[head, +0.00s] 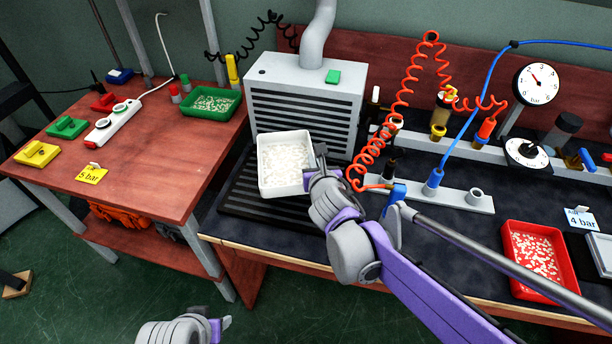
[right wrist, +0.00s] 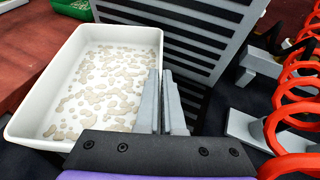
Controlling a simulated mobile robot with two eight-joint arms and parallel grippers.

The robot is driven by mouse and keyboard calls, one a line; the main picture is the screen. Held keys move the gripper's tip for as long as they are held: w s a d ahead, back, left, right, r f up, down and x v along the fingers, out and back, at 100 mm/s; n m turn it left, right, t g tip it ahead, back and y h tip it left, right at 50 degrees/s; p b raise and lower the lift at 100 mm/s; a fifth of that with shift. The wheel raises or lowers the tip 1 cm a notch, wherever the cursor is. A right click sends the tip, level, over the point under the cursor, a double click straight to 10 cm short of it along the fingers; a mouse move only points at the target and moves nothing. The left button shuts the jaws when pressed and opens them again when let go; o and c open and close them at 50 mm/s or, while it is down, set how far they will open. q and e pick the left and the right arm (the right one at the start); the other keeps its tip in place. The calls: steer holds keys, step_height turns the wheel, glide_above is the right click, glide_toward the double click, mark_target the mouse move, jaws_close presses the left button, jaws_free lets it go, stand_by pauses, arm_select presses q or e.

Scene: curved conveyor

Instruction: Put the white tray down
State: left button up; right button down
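The white tray (head: 307,180), holding pale pieces, is in front of the grey vented box in the head view. It looks raised over the black slatted mat (head: 250,207), but the gap beneath it is hidden. My right gripper (head: 314,163) is shut on the tray's right wall. In the right wrist view, its fingers (right wrist: 162,95) meet at the right wall of the white tray (right wrist: 88,29), which looks about level. My left gripper (head: 224,322) is at the bottom edge of the head view, away from the tray, its opening unclear.
The grey vented box (head: 305,95) stands right behind the tray. A red coiled hose (head: 372,155) hangs close to the right. A green tray (head: 210,102) is on the left table, and a red tray (head: 507,257) is at the right. The mat's front part is clear.

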step_height(320, 180, down, 2)
steer(key=shift+f, duration=0.2)
steer(key=shift+f+b, duration=0.65)
steer(key=shift+f, duration=1.3)
steer(key=shift+f, duration=0.1)
steer(key=c, duration=1)
jaws_free()
steer(key=shift+c, duration=0.2)
steer(key=shift+r, duration=0.25)
steer(key=p+v, duration=0.3)
steer(key=v, duration=0.9)
